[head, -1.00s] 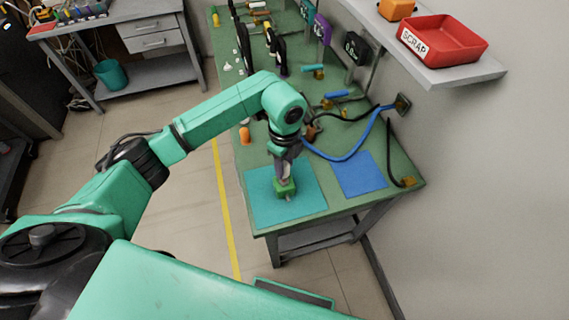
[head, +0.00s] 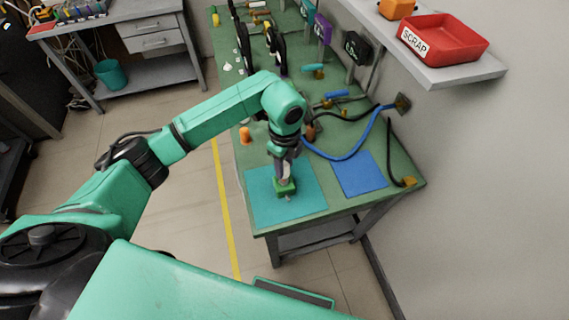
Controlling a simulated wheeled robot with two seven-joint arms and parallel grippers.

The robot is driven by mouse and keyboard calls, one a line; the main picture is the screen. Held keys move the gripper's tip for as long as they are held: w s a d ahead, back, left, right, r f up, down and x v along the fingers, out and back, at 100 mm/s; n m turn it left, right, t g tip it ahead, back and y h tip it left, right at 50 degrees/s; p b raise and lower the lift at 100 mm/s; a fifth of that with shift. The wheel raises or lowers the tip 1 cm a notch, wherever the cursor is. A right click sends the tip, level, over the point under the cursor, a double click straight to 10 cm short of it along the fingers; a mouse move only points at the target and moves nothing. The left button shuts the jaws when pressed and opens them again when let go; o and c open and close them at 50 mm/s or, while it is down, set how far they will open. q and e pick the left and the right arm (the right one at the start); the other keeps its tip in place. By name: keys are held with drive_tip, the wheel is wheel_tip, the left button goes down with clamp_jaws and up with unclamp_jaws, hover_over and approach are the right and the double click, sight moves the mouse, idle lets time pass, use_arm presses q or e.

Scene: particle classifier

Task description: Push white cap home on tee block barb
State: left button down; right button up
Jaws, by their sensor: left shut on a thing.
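My left gripper (head: 286,176) points down over the teal mat (head: 308,206) on the green bench. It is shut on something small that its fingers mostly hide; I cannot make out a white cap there. The green tee block (head: 284,187) is on the teal mat, directly under the fingertips, with a small pale stub on its near side. The gripper and block appear to touch or nearly touch. The barb itself is hidden. My right gripper is out of the picture.
A blue mat (head: 360,174) lies right of the teal mat. A blue hose (head: 349,155) and black cables run behind it. An orange part (head: 245,135) stands at the bench's left edge. A shelf with a red scrap tray (head: 443,41) overhangs at right.

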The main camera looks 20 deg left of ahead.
sight(285, 164)
use_arm(q)
drive_tip(key=shift+f+b, duration=1.25)
drive_tip(key=shift+f, duration=0.4)
drive_tip(key=shift+c, duration=2)
unclamp_jaws()
wheel_tip(285, 164, up, 10)
drive_tip(key=shift+w+b, duration=0.1)
drive_tip(key=shift+b, duration=1.1)
wheel_tip(285, 164, up, 5)
drive_tip(key=shift+f, duration=0.15)
drive_tip(key=shift+f, duration=0.1)
